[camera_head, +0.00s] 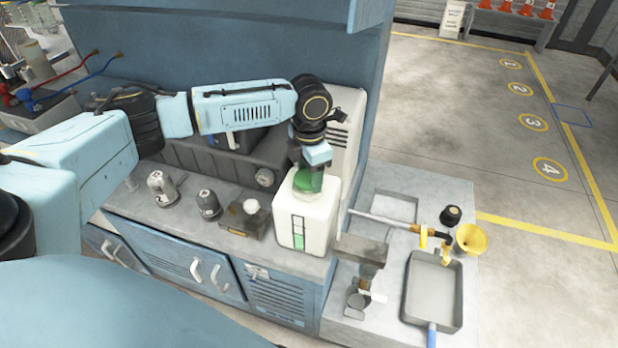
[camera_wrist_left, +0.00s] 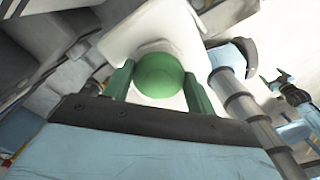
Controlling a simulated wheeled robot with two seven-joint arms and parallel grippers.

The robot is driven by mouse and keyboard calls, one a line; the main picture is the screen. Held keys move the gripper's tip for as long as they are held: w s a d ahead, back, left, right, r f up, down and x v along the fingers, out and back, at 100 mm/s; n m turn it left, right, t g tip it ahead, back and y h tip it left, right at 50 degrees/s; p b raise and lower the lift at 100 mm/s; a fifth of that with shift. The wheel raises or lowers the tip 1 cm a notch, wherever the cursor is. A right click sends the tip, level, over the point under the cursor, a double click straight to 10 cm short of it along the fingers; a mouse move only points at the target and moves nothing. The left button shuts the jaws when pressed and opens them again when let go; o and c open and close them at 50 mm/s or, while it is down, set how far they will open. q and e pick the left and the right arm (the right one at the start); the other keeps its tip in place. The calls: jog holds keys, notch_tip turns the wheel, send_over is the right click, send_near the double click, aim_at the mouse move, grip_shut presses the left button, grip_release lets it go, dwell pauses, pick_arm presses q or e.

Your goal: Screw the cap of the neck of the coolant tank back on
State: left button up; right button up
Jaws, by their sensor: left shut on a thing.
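The coolant tank (camera_head: 318,222) is a white box with a green level strip on its front, standing at the right end of the workbench. Its green cap (camera_head: 304,180) sits at the neck on top of the tank. My left gripper (camera_head: 308,178) comes down from above with its fingers around the cap. In the left wrist view the round green cap (camera_wrist_left: 158,76) lies between the two green fingers, with the white tank (camera_wrist_left: 150,28) behind it. The neck itself is mostly hidden by cap and fingers, so I cannot tell how the cap is seated.
Small grey fittings (camera_head: 161,188) and a block with a white knob (camera_head: 252,216) stand left of the tank. A grey tray (camera_head: 433,290), a yellow funnel (camera_head: 470,239) and a black cap (camera_head: 451,215) are on the lower slab at right. A dark unit with a gauge (camera_head: 264,178) stands behind.

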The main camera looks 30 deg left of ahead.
pick_arm(q)
jog(key=shift+w+r, duration=0.15)
jog(key=shift+r, duration=0.05)
jog(key=o, duration=1.1)
jog(key=shift+f, duration=0.15)
jog(key=shift+o, duration=0.6)
jog(key=shift+o, duration=1.1)
